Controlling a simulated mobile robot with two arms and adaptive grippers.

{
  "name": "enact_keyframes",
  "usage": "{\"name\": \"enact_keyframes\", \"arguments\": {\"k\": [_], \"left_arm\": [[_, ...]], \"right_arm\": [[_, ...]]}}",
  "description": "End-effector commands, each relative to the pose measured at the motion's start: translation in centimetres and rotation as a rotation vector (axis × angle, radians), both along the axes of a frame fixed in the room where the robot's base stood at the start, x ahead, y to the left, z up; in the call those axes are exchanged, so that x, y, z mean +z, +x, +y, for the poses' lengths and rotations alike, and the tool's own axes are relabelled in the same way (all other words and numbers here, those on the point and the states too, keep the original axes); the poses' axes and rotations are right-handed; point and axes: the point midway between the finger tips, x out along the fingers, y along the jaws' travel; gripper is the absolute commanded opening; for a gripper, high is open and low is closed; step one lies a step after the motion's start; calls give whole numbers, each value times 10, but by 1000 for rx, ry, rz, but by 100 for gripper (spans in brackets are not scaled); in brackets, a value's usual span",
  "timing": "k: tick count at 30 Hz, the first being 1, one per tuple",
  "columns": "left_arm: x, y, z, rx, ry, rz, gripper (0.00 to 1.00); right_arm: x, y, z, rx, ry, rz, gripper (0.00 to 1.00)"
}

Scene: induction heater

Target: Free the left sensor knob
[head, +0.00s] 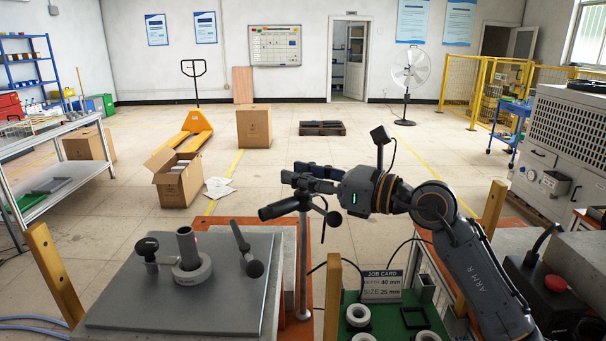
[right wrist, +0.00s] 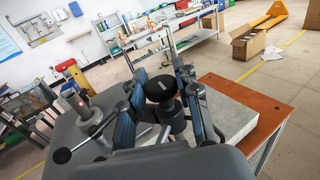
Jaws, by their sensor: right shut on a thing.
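My right gripper (head: 300,182) is above the right edge of the grey plate (head: 130,315), at the top of a thin metal stand (head: 303,260). In the right wrist view its fingers (right wrist: 162,95) are closed around a black round knob (right wrist: 160,86) on a metal stem. Whether the held knob is the left sensor knob is unclear. Another black knob (head: 147,246) stands apart on the plate's left. My left gripper is not in view.
A green tray (head: 397,325) with white rings and a job card (head: 382,284) is at lower right. Yellow posts (head: 55,270) flank the plate.

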Motion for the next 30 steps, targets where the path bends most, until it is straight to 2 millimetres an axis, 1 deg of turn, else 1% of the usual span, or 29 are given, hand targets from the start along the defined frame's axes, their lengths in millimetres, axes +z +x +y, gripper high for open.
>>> {"name": "enact_keyframes", "arguments": {"k": [5, 9, 13, 21, 22, 23, 24, 25, 30], "left_arm": [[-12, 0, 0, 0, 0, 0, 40], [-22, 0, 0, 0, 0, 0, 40], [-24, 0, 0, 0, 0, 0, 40], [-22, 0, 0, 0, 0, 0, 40], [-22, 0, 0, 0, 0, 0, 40], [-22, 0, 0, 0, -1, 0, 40], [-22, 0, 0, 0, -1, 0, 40], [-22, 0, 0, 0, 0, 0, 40], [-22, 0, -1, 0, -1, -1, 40]], "right_arm": [[-5, 2, 0, 42, -4, 3, 0], [-4, 1, 0, 100, -4, 2, 0], [-2, 0, -1, 128, -2, 1, 0], [-1, 0, -1, 130, -2, 2, 0], [-1, 0, -1, 130, -2, 2, 35], [-1, 0, -1, 130, -2, 2, 41], [-1, 0, -1, 130, -2, 2, 49], [-1, 0, -1, 130, -2, 2, 53], [0, 0, 0, 130, -1, 0, 53]]}}
